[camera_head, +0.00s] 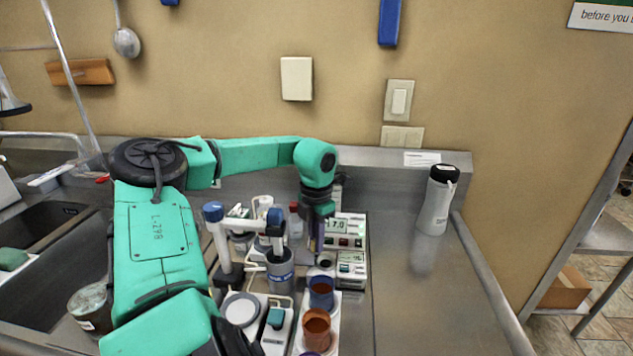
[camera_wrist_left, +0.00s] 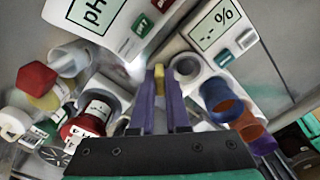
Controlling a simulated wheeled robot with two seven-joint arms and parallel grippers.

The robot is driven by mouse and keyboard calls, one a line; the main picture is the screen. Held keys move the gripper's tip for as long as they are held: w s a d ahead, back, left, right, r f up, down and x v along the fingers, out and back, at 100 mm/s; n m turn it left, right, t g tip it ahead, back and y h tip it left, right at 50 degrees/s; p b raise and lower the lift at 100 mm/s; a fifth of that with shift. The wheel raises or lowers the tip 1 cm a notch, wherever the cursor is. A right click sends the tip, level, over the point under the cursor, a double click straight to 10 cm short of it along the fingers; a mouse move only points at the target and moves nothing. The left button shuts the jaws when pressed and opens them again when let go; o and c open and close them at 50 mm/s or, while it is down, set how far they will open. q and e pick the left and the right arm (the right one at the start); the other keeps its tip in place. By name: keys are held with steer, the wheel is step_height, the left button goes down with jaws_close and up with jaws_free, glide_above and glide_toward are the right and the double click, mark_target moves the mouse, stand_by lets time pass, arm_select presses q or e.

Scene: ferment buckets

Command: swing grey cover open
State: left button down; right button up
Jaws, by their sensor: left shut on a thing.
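My left gripper (camera_head: 317,248) reaches down from the teal arm to the small meters. In the left wrist view its purple fingers (camera_wrist_left: 160,85) are shut on a small yellowish piece at their tips. A light grey round part with a dark opening (camera_wrist_left: 187,66) sits right behind the fingertips; it also shows in the head view (camera_head: 326,262). I cannot tell whether the yellowish piece belongs to the grey cover, and no cover stands out clearly. My right gripper is not in view.
Beside the fingers stand a pH meter (camera_head: 346,228) and a percent meter (camera_head: 351,268). Blue (camera_head: 321,290) and orange (camera_head: 316,326) cups stand in front. A grey bucket (camera_head: 281,272) stands to the left. A white bottle (camera_head: 436,205) stands at right; the counter before it is clear.

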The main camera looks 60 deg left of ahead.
arm_select(q)
steer(key=shift+w+r+m, duration=0.1)
steer(key=shift+r+m, duration=0.05)
steer(key=shift+m, duration=0.15)
steer(key=c, duration=1)
jaws_free()
steer(key=shift+o, duration=0.5)
step_height(320, 180, up, 14)
steer(key=shift+r+b, duration=0.25)
steer(key=shift+b, duration=0.2)
